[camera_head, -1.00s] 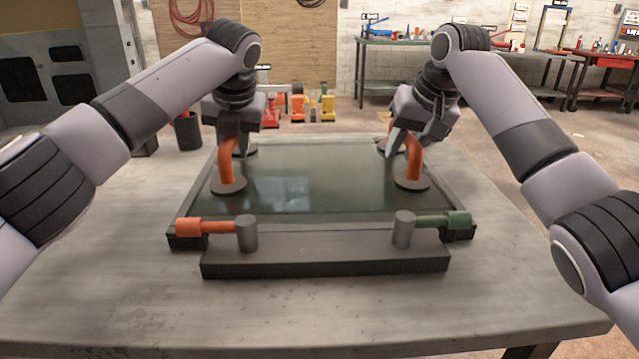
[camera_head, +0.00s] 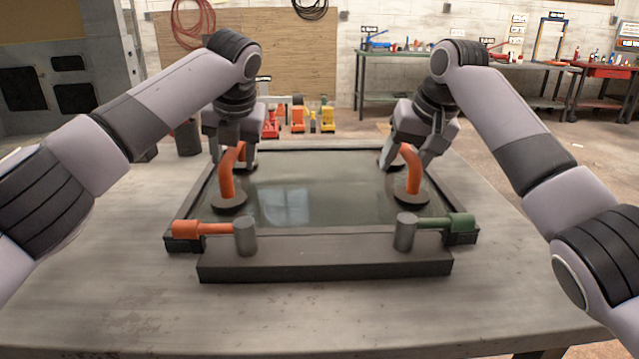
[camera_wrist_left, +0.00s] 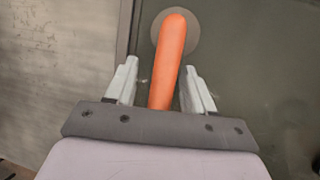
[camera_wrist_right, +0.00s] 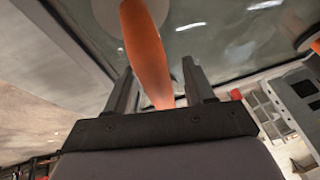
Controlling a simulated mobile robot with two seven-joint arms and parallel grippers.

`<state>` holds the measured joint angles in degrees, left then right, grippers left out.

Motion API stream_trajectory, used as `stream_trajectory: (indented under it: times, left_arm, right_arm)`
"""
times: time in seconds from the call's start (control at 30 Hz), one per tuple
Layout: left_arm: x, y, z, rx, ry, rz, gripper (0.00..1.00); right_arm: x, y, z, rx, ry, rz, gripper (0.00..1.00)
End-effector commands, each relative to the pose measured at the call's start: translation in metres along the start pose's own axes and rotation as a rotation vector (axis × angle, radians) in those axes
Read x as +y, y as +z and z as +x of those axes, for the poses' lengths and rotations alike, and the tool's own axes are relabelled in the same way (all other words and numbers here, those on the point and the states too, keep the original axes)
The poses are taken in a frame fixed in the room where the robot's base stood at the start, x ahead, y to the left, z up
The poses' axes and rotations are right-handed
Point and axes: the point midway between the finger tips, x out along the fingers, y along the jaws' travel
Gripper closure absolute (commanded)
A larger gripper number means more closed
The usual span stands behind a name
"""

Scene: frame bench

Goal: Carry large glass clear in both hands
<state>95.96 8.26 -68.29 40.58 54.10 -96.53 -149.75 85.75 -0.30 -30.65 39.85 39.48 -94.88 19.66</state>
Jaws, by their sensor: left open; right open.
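The clear glass pane (camera_head: 310,195) lies flat in a dark frame on the bench, with an orange curved handle on a dark round cup on each side. My left gripper (camera_head: 232,156) is open at the left handle (camera_head: 226,182); in the left wrist view that handle (camera_wrist_left: 169,60) lies between the spread fingers. My right gripper (camera_head: 406,158) is open at the right handle (camera_head: 413,178); in the right wrist view that handle (camera_wrist_right: 147,55) lies between the fingers, tilted. I cannot tell whether any finger touches a handle.
At the frame's near side stand a clamp with an orange grip (camera_head: 187,229) and one with a green grip (camera_head: 460,222), on grey posts. A dark bar (camera_head: 325,258) lies before them. A dark cup (camera_head: 187,138) stands behind left.

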Motion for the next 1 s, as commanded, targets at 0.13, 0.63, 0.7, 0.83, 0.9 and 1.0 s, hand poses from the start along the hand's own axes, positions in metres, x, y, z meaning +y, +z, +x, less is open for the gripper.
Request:
stream_trajectory:
  times: [0.13,0.63,0.7,0.83,0.9,1.0]
  left_arm:
    - [0.000,0.001,-0.027,-0.004,-0.001,0.000,0.47]
    - [0.001,0.000,-0.110,-0.001,0.003,-0.002,0.47]
    - [0.001,0.000,-0.112,0.000,0.003,-0.002,0.47]
    - [0.001,0.000,-0.113,0.001,0.003,-0.002,0.47]
    - [0.001,0.000,-0.113,0.001,0.003,-0.002,0.47]
    - [0.001,0.000,-0.113,0.001,0.003,-0.002,0.47]
  right_arm:
    - [-0.001,0.000,0.000,0.000,-0.001,-0.001,0.47]
    - [-0.001,0.000,0.000,0.000,-0.002,-0.002,0.47]
    - [-0.001,0.000,-0.003,0.001,-0.002,-0.002,0.47]
    - [-0.001,-0.001,-0.019,0.004,-0.002,-0.002,0.47]
    - [-0.001,-0.001,-0.033,0.006,-0.003,-0.002,0.47]
    - [-0.001,-0.001,-0.055,0.006,-0.003,-0.003,0.47]
